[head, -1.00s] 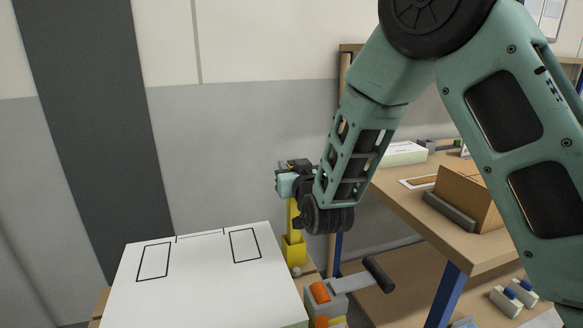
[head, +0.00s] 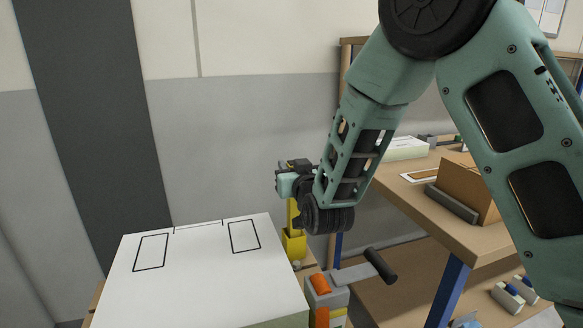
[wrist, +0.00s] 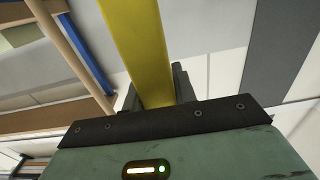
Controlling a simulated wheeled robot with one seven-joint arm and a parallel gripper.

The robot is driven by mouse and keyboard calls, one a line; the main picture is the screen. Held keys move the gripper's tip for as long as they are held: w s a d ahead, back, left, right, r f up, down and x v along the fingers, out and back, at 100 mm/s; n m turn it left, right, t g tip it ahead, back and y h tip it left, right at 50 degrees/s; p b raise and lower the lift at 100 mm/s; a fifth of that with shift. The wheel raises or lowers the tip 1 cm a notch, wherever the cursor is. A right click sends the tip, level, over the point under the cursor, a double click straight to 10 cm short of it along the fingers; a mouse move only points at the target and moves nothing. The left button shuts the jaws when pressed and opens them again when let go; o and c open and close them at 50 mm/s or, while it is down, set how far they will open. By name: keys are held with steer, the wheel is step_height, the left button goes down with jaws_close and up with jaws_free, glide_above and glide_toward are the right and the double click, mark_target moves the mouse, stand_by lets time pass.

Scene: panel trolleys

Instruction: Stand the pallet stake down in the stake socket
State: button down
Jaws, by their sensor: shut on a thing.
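The yellow pallet stake (head: 292,213) hangs roughly upright below my gripper (head: 292,190) in the head view. My gripper is shut on it, and the yellow stake (wrist: 143,45) runs between the dark fingers (wrist: 157,92) in the wrist view. The yellow stake socket (head: 294,246) stands directly below, beside the right edge of the white-topped trolley. The stake's lower end meets the socket's mouth in the picture. I cannot tell whether it is inside or just above or behind the rim.
A white panel (head: 200,270) with black outlines covers the trolley top at left. A grey clamp with an orange part (head: 321,284) and a black handle (head: 380,265) stands close to the socket's right. A wooden workbench (head: 440,215) with boxes stands at right.

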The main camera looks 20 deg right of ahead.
steer(key=shift+f, duration=0.2)
steer(key=c, duration=1)
jaws_free()
steer(key=shift+c, duration=0.2)
steer(key=s+b, duration=0.2)
steer(key=s, duration=0.6)
